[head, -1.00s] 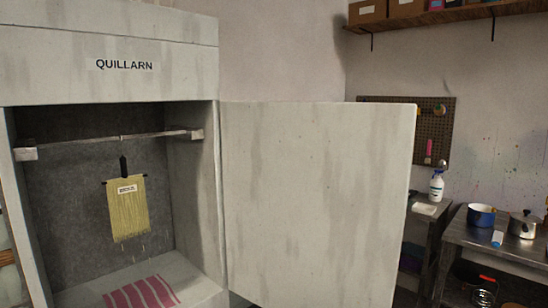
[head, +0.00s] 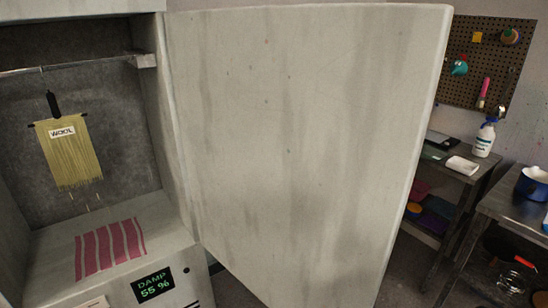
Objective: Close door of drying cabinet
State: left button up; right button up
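The drying cabinet (head: 152,128) stands at the left of the head view with its front open. Its pale, stained door (head: 300,140) stands wide open, hinged at the cabinet's right edge and filling the middle of the view. Inside, a yellow fringed piece with a label reading WOOL (head: 72,155) hangs from a rail (head: 95,66). A red-striped cloth (head: 110,247) lies on the cabinet floor. A display (head: 153,286) below reads DAMP 55 %. Neither of my grippers is in view.
Right of the door, a dark table (head: 450,165) holds a white spray bottle (head: 485,138) and a white folded item (head: 462,164). A second table (head: 510,205) holds a blue pot (head: 534,184). A pegboard (head: 487,60) hangs behind. A little floor shows between door and tables.

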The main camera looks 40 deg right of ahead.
aim_at(304, 128)
jog(key=l+u, duration=0.2)
jog(key=l, duration=0.35)
jog(key=l+u, duration=0.15)
jog(key=l, duration=0.4)
jog(key=l+u, duration=0.2)
jog(key=l, duration=0.35)
jog(key=k+l+u, duration=0.2)
jog(key=l, duration=0.3)
jog(key=l+u, duration=0.15)
jog(key=l, duration=0.4)
